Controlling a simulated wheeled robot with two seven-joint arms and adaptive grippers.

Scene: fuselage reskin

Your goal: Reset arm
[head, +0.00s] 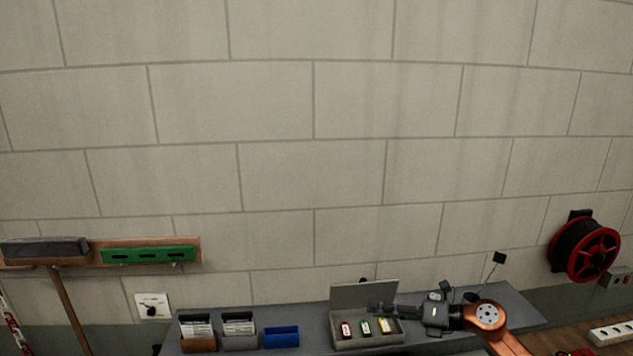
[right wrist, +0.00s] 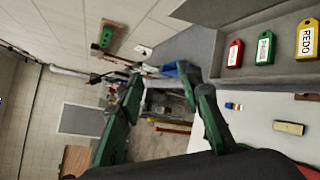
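My right gripper (head: 374,308) reaches in from the right in the head view. Its fingers point left, in front of or over the open grey box (head: 364,296) on the grey shelf (head: 316,325). In the right wrist view its two green fingers (right wrist: 160,78) stand apart with nothing between them. The box holds a red tag (head: 346,329), a green tag (head: 366,327) and a yellow tag (head: 384,325). The yellow one reads "REDO" in the right wrist view (right wrist: 306,40). My left gripper is not in view.
Left of the box are a blue holder (head: 281,337) and two card holders (head: 198,331) (head: 239,331). A red cable reel (head: 584,250) hangs on the wall at the right. A green rail piece (head: 149,254) and a broom (head: 45,247) hang at the left.

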